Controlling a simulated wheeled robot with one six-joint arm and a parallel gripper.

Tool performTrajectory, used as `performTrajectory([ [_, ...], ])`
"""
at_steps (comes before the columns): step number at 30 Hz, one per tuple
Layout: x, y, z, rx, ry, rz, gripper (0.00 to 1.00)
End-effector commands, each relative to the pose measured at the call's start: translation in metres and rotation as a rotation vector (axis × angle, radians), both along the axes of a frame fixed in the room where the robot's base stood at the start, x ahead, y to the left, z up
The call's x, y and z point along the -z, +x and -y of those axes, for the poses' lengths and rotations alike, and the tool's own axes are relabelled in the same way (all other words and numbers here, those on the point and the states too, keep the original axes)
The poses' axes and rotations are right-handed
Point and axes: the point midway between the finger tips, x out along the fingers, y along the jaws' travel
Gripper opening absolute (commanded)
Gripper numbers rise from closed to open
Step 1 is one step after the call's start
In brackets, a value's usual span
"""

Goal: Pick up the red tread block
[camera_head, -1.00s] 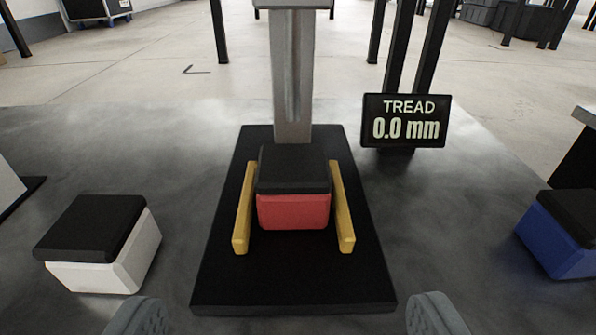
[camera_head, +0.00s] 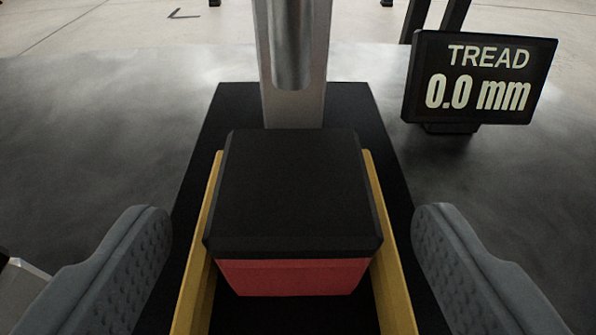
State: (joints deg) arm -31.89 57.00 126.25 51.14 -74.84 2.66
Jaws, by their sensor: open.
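The red tread block (camera_head: 293,277) has a black top and a red lower part. It sits upright on a black base plate (camera_head: 232,105), between two yellow rails (camera_head: 204,225). My gripper (camera_head: 290,225) is open, with one grey padded finger on each side of the block and rails. The fingers are apart from the block, and nothing is between them but the block and the rails. How high the fingertips are above the plate is hard to tell.
A grey metal post (camera_head: 291,60) with a rounded vertical part stands right behind the block. A display (camera_head: 480,78) reading "TREAD 0.0 mm" stands at the back right. A sliver of the white block (camera_head: 22,290) shows at the lower left.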

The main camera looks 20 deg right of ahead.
Motion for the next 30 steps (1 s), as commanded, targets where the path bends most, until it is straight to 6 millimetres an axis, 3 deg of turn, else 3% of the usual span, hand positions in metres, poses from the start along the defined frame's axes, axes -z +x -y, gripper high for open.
performTrajectory([
  [6, 0.008, 0.024, 0.010, 0.001, 0.000, 0.001, 0.76],
  [13, 0.009, 0.025, 0.010, -0.001, -0.001, 0.000, 0.76],
  [21, 0.009, 0.025, 0.010, -0.001, 0.000, 0.000, 0.25],
  [30, 0.007, 0.025, 0.010, -0.001, 0.000, 0.000, 0.25],
])
